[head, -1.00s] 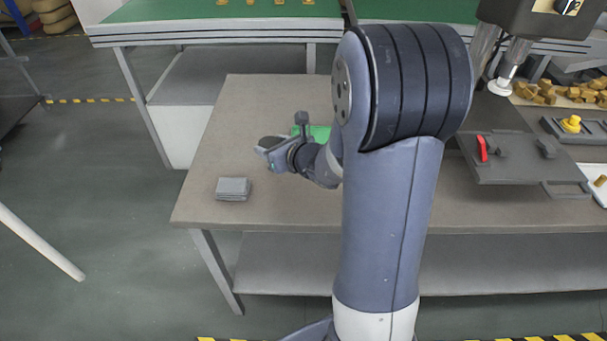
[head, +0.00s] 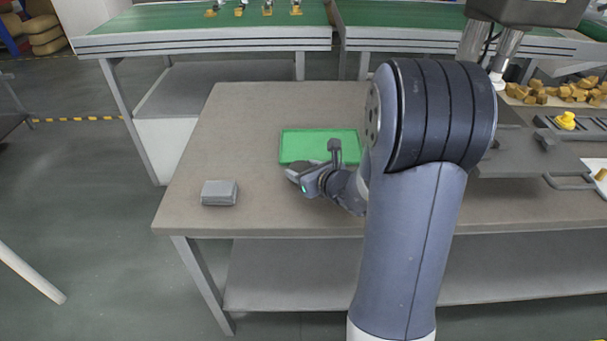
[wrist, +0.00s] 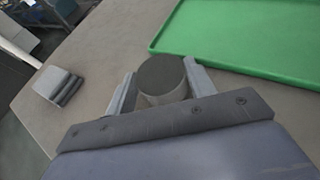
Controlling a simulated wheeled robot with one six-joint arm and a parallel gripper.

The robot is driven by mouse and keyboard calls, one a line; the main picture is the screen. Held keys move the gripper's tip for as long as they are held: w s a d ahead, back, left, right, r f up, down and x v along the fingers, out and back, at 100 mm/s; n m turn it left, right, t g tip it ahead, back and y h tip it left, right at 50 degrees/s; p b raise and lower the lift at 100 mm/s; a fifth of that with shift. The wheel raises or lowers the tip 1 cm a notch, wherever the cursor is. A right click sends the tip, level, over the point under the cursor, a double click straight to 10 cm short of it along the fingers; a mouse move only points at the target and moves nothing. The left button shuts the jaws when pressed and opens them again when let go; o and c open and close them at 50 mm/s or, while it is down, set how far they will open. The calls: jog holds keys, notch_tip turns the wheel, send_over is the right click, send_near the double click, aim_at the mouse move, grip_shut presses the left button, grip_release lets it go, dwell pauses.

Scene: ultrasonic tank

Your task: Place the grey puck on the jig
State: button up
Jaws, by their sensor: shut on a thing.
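The grey puck (wrist: 162,74) is a short cylinder with a darker top, held between the two fingers of my gripper (wrist: 160,88) in the wrist view. In the head view my gripper (head: 297,174) is over the grey-brown table, at the near left corner of a green tray. The puck is a small dark shape (head: 296,169) there. Its height above the table is hard to tell. A grey plate-like fixture with a yellow knob (head: 566,121) stands at the far right. I cannot tell whether it is the jig.
The green tray (head: 283,146) looks empty; it also shows in the wrist view (wrist: 210,66). A grey block (head: 219,193) lies near the table's left edge. Brown pieces (head: 560,93) lie at the back right. My arm hides the table's middle right. The table's left part is mostly clear.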

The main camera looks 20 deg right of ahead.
jog(key=shift+f, duration=0.2)
jog(key=shift+f, duration=0.2)
jog(key=o, duration=1.1)
jog(key=shift+r, duration=0.1)
